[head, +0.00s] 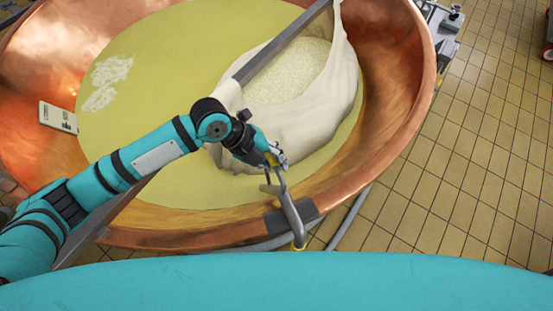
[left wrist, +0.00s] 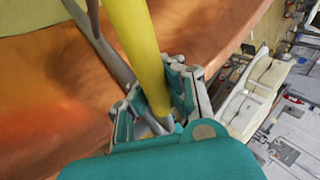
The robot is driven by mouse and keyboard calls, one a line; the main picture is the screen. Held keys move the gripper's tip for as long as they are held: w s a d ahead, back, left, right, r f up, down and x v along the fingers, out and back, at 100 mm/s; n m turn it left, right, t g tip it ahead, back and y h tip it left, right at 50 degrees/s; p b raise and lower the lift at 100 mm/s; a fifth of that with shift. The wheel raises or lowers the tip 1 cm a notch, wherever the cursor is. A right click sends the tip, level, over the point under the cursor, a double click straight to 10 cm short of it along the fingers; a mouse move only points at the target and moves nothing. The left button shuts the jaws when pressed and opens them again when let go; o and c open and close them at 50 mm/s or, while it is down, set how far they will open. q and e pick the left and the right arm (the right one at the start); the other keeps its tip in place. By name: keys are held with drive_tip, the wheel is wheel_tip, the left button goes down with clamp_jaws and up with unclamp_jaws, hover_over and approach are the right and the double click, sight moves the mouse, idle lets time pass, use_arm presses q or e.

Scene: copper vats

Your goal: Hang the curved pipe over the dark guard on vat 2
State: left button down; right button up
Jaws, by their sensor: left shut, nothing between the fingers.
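The curved pipe (head: 289,208), grey with yellow parts, lies across the dark guard (head: 307,210) on the near copper rim of the vat (head: 405,150). Its upper end is inside the rim and its lower yellow tip outside; whether it rests fully on the guard I cannot tell. My left gripper (head: 277,158) is at the pipe's upper end, above the vat's inside. In the left wrist view the pipe's yellow part (left wrist: 137,45) runs close by the fingers of my left gripper (left wrist: 158,98), which is shut without a grip on it. My right gripper is not in view.
The vat holds yellowish liquid (head: 150,120). A pale cloth (head: 300,125) with white grains hangs from a metal bar (head: 280,40) across the vat. A small white panel (head: 58,117) sits on the left inner wall. Tiled floor (head: 480,170) is open at right.

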use_arm(q)
drive_tip(key=c, duration=1.4)
unclamp_jaws()
drive_tip(key=shift+s, duration=0.1)
drive_tip(key=shift+a+f, duration=0.1)
drive_tip(key=shift+f, duration=0.15)
drive_tip(key=v, duration=1.2)
drive_tip(key=shift+r, duration=0.2)
